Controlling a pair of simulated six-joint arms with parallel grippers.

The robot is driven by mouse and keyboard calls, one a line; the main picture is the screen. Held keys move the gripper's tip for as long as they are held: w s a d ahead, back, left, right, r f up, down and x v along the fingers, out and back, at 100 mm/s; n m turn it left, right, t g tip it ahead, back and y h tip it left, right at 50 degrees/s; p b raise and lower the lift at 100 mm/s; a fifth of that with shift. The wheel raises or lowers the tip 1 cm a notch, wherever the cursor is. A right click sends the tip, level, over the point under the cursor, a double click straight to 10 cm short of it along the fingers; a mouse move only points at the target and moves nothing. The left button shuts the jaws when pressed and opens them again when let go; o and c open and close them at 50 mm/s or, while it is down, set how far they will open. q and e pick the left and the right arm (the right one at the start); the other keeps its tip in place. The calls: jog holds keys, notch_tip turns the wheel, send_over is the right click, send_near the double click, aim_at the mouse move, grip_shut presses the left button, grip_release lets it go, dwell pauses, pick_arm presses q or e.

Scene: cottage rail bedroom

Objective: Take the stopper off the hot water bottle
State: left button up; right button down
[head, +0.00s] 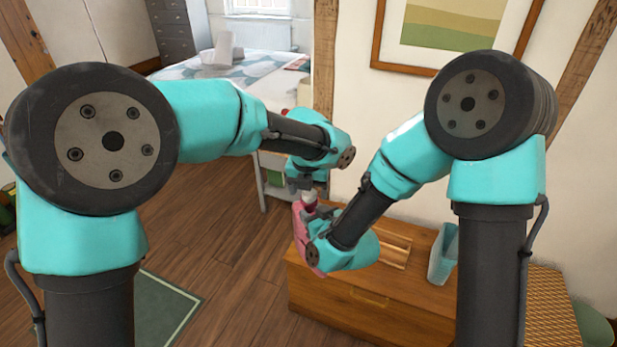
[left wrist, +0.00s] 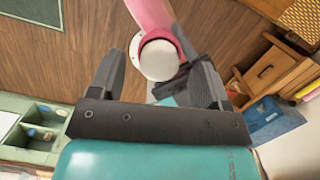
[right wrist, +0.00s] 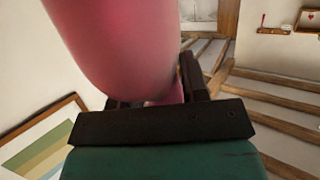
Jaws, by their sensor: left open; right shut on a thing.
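The pink hot water bottle (head: 301,232) is held in the air by its neck in my right gripper (head: 322,212). In the right wrist view its pink body (right wrist: 115,45) fills the upper left, and the jaws close near its narrow end. The white stopper (left wrist: 158,60) sits in the pink collar at the mouth; it also shows small in the head view (head: 309,197). My left gripper (head: 304,184) is just above the stopper, open. In the left wrist view the stopper lies between the two open fingers, nearer the right one; whether that finger touches it I cannot tell.
A wooden chest (head: 350,296) stands below, with a slatted wooden piece (head: 396,250) and a blue container (head: 443,256) on top. A bed (head: 262,82) is behind, and a framed picture (head: 440,35) hangs on the wall. The floor at left is open.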

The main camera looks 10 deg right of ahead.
pick_arm(q)
jog(key=shift+f, duration=0.55)
jog(key=c, duration=1.1)
jog(key=shift+c, duration=0.2)
